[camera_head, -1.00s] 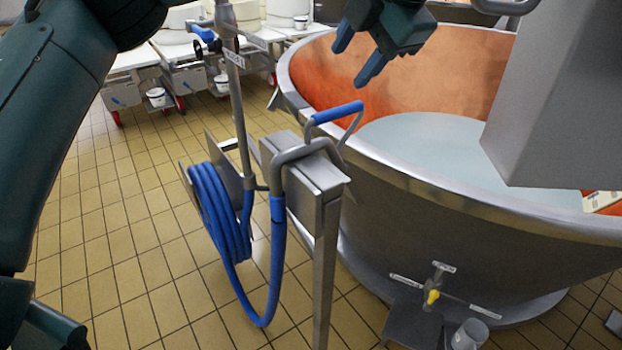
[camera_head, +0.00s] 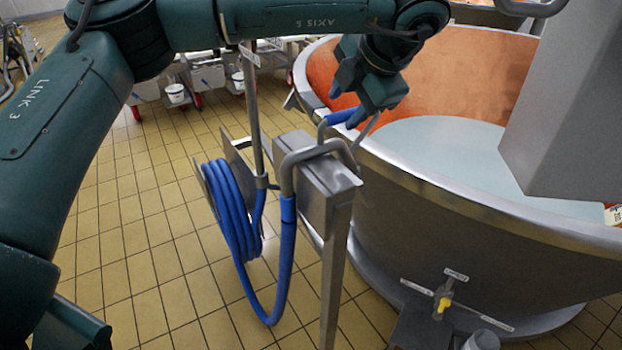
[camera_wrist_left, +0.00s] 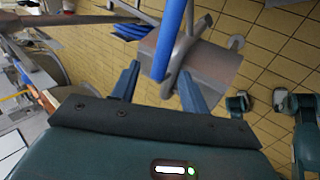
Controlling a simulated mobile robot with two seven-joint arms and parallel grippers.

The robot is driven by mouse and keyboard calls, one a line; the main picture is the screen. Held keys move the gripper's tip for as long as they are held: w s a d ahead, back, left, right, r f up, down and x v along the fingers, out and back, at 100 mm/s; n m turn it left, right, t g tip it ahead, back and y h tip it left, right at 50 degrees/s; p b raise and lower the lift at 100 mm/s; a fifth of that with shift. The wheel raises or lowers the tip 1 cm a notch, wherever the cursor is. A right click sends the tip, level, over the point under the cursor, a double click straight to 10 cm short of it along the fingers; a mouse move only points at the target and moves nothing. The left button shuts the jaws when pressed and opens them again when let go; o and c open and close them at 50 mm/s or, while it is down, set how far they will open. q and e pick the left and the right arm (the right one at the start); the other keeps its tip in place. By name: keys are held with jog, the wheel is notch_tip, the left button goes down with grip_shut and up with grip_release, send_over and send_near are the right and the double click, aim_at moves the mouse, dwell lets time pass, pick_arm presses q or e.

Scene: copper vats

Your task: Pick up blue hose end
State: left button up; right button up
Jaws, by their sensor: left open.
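The blue hose (camera_head: 232,215) hangs in coils on a steel stand (camera_head: 325,185) and loops down and up again. Its grey bent metal end pipe (camera_head: 300,155) lies over the top of the stand. The blue grip of the hose end (camera_head: 340,116) is partly hidden by my left gripper (camera_head: 346,106) in the head view. In the left wrist view the blue grip (camera_wrist_left: 173,40) runs between the open fingers of my left gripper (camera_wrist_left: 158,85), with no clear hold on it. My right gripper is not in view.
A large copper-lined vat (camera_head: 450,200) with pale liquid stands just right of the stand, its rim close to my left gripper. A thin upright pole (camera_head: 255,120) rises beside the coils. The tiled floor (camera_head: 130,230) on the left is free.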

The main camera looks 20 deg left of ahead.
pick_arm(q)
jog(key=x, duration=0.2)
jog(key=shift+a+f, duration=0.1)
jog(key=shift+f, duration=0.15)
jog(key=shift+c, duration=0.3)
jog(key=shift+r, duration=0.1)
grip_shut()
